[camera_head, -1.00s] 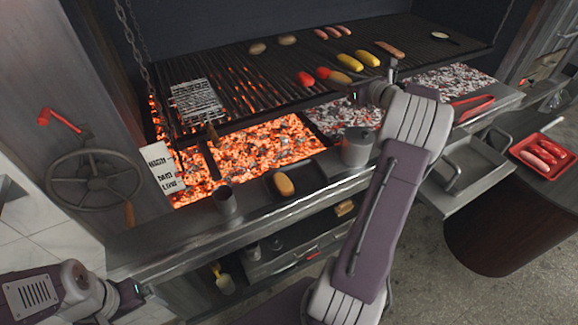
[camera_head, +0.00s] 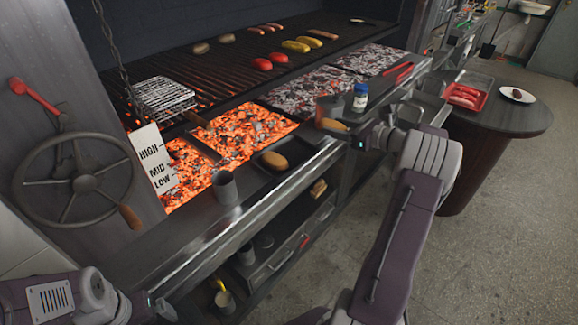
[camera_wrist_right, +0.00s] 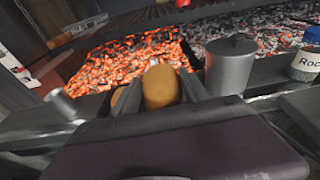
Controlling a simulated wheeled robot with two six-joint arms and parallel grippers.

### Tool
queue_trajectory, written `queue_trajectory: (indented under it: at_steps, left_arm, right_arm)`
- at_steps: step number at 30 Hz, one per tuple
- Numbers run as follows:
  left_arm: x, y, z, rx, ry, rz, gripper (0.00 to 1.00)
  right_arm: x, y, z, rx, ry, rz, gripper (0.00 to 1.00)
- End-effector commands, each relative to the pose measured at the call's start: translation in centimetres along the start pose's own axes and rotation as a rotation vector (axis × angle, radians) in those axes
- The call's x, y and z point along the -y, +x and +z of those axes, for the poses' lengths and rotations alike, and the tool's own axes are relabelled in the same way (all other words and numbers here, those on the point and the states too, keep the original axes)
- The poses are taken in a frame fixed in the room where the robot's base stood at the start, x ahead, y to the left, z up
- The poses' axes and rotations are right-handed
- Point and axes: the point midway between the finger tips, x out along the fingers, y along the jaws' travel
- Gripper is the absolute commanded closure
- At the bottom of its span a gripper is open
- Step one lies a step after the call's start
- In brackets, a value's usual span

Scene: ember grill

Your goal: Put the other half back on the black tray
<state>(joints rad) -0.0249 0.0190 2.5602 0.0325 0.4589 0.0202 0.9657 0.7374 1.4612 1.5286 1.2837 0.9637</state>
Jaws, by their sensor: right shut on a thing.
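My right gripper (camera_head: 345,128) is shut on a golden bun half (camera_head: 333,125) and holds it above the front ledge, by the metal pot. In the right wrist view the held bun half (camera_wrist_right: 161,87) shows between the fingers. The black tray (camera_head: 259,168) lies on the ledge left of the gripper, with another bun half (camera_head: 274,160) on it. The held half is apart from the tray. My left gripper (camera_head: 160,307) is low at the left, away from both halves; its fingers are too unclear to tell their opening.
A metal pot (camera_head: 325,104) and a spice jar (camera_head: 360,97) stand right of the tray. A grey cup (camera_head: 225,188) stands left of it. Glowing coals (camera_head: 240,132) lie behind the ledge, below the grill grate (camera_head: 215,66). A red tray (camera_head: 466,97) is on the round side table.

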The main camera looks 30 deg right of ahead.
Motion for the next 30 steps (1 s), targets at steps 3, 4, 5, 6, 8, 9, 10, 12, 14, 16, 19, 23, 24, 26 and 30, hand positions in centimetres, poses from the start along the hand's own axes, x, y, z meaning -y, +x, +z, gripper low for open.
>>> queue_trajectory:
  at_steps: [3, 4, 5, 6, 8, 9, 10, 12, 14, 16, 19, 23, 24, 26, 30]
  left_arm:
    - [0.0, 0.1, 0.0, 0.0, 0.0, 0.0, 0.0]
    - [0.0, 0.1, 0.0, 0.0, 0.0, 0.0, 0.0]
    - [0.0, 0.2, 0.0, 0.0, 0.0, 0.0, 0.0]
    - [0.0, 0.4, 0.0, 0.0, 0.0, 0.0, 0.0]
    - [0.0, 0.8, 0.1, 0.0, 0.0, 0.0, 0.0]
    - [0.0, 1.0, 0.1, 0.0, 0.0, 0.0, 0.0]
    - [0.0, 1.1, 0.1, 0.0, 0.0, 0.0, 0.0]
    - [0.0, 1.4, 0.1, 0.0, 0.0, 0.0, 0.0]
    - [0.0, 1.6, 0.2, 0.0, 0.0, 0.0, 0.0]
    - [0.0, 1.8, 0.2, 0.0, 0.0, 0.0, 0.0]
    - [0.0, 1.9, 0.2, 0.0, 0.0, 0.0, 0.0]
    - [0.0, 1.9, 0.2, 0.0, 0.0, 0.0, 0.0]
    - [0.0, 1.9, 0.2, 0.0, 0.0, 0.0, 0.0]
    - [0.0, 2.0, 0.2, 0.0, 0.0, 0.0, 0.0]
    - [0.1, 2.6, 0.3, 0.0, 0.0, 0.0, 0.0]
  right_arm:
    - [-0.1, 0.2, -0.1, 0.0, -0.001, 0.001, 0.85]
    - [-0.2, 0.4, -0.2, 0.0, 0.0, 0.002, 0.85]
    - [-0.3, 0.8, -0.4, 0.0, 0.001, 0.003, 0.85]
    - [-0.6, 1.6, -0.7, 0.001, 0.002, 0.005, 0.85]
    - [-1.3, 3.2, -1.4, -0.001, 0.003, 0.007, 0.85]
    - [-1.7, 4.4, -2.0, -0.001, 0.003, 0.007, 0.85]
    - [-2.1, 5.3, -2.3, -0.001, 0.003, 0.008, 0.85]
    - [-2.8, 7.3, -3.1, 0.0, 0.002, 0.006, 0.85]
    - [-3.4, 8.9, -3.7, -0.001, 0.002, 0.006, 0.85]
    - [-3.9, 10.4, -4.2, -0.001, 0.002, 0.004, 0.85]
    - [-4.3, 11.7, -4.6, 0.0, 0.001, 0.002, 0.85]
    - [-4.4, 12.1, -4.7, 0.0, 0.0, -0.001, 0.85]
    - [-4.3, 12.1, -4.7, 0.0, 0.0, -0.001, 0.85]
    - [-4.3, 12.2, -5.1, 0.0, 0.001, -0.001, 0.85]
    - [-4.4, 12.6, -7.6, -0.002, 0.003, 0.0, 0.85]
